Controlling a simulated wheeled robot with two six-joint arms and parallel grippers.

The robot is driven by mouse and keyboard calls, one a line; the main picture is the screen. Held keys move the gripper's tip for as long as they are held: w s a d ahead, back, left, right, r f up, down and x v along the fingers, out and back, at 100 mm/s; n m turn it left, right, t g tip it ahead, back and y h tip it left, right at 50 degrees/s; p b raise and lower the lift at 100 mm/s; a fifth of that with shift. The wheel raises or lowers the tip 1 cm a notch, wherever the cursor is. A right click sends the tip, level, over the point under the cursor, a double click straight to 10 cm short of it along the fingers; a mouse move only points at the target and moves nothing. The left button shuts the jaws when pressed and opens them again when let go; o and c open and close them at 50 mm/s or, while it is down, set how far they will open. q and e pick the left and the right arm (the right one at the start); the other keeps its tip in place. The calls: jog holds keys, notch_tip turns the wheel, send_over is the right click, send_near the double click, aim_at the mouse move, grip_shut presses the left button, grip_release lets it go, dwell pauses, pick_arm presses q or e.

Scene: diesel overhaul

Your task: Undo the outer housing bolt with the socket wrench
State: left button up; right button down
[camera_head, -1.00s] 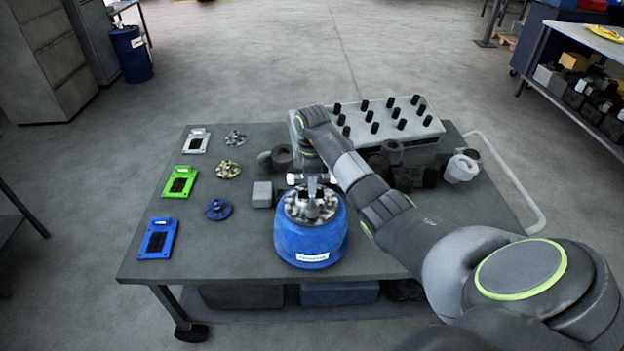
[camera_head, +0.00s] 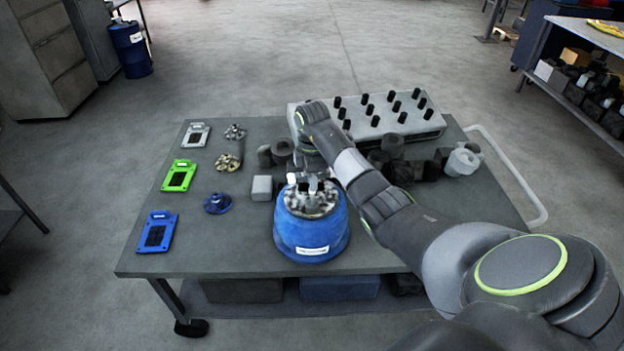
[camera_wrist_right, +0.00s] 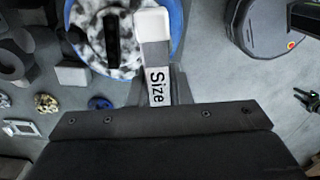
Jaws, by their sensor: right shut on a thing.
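The blue housing (camera_head: 298,240) stands upright near the front middle of the table, its grey mottled top (camera_head: 308,209) facing up. My right gripper (camera_head: 308,179) reaches over that top from the right and is shut on a white-and-grey tool, taken to be the socket wrench (camera_wrist_right: 155,60). The tool is marked "Size". Its white end lies over the housing's top in the right wrist view. A dark upright post (camera_wrist_right: 112,40) shows beside it on the top. The outer bolt and its contact with the socket are too small or hidden to tell. My left gripper is not seen.
A grey block with several black pegs (camera_head: 370,122) stands at the back right. Green (camera_head: 179,176), blue (camera_head: 155,232) and white plates (camera_head: 195,135) lie on the left. A small grey block (camera_head: 262,188) stands close to the housing.

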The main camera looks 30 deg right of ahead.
jog(key=n+b, duration=0.1)
jog(key=n, duration=0.3)
jog(key=shift+n, duration=0.3)
jog(key=n+b, duration=0.1)
jog(key=n, duration=0.3)
jog(key=shift+n+b, duration=0.3)
jog(key=n+b, duration=0.1)
jog(key=n, duration=0.3)
jog(key=shift+n, duration=0.3)
jog(key=n+b, duration=0.2)
jog(key=n, duration=0.2)
jog(key=shift+n, duration=0.3)
jog(key=n+b, duration=0.1)
jog(key=n, duration=0.2)
jog(key=shift+b, duration=0.3)
jog(key=shift+r+n, duration=0.2)
jog(key=shift+n, duration=0.5)
jog(key=n, duration=0.8)
